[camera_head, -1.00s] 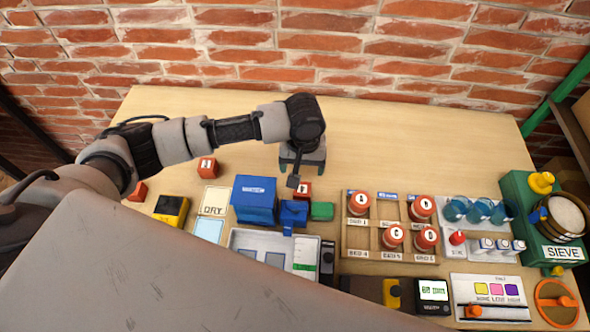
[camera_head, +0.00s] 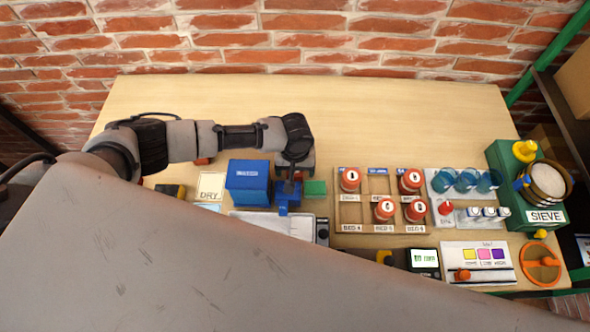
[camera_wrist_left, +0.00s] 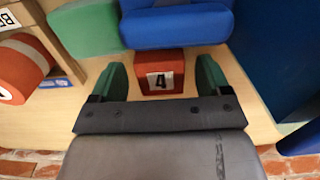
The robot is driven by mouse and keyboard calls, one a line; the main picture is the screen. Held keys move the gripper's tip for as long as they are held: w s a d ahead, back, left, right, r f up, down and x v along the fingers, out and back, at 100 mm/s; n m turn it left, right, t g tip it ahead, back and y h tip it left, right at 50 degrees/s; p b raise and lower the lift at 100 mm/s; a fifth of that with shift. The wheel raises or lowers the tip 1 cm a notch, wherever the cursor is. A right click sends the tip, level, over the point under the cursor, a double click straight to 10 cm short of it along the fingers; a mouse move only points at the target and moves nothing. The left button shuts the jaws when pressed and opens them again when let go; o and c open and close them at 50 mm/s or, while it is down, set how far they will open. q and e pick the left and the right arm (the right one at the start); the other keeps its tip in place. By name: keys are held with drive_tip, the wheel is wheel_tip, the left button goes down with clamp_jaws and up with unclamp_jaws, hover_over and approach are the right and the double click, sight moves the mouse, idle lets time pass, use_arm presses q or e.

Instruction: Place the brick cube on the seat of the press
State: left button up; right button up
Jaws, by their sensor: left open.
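A red brick cube (camera_wrist_left: 159,62) marked 4 sits between the two green fingers of my left gripper (camera_wrist_left: 161,76) in the left wrist view. The gripper is open, with a gap visible on each side of the cube. In the head view my left gripper (camera_head: 294,168) is at the blue press (camera_head: 248,182) and mostly hides the cube. A blue rounded part (camera_wrist_left: 177,25) lies just beyond the cube in the wrist view. A green block (camera_head: 315,188) stands to the right. I cannot make out the press seat clearly. My right gripper is not in view.
A wooden rack (camera_head: 376,228) with red-topped pieces stands to the right. Beyond it are blue cups (camera_head: 466,180) and a green sieve unit (camera_head: 505,186). A DRY card (camera_head: 211,184) lies left of the press. The table's back is clear up to the brick wall.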

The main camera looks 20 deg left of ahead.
use_arm(q)
drive_tip(key=shift+a+f, duration=0.1)
drive_tip(key=shift+f, duration=0.3)
drive_tip(key=shift+c, duration=0.4)
drive_tip(key=c, duration=1.1)
drive_tip(key=shift+r, duration=0.1)
drive_tip(key=shift+r, duration=0.1)
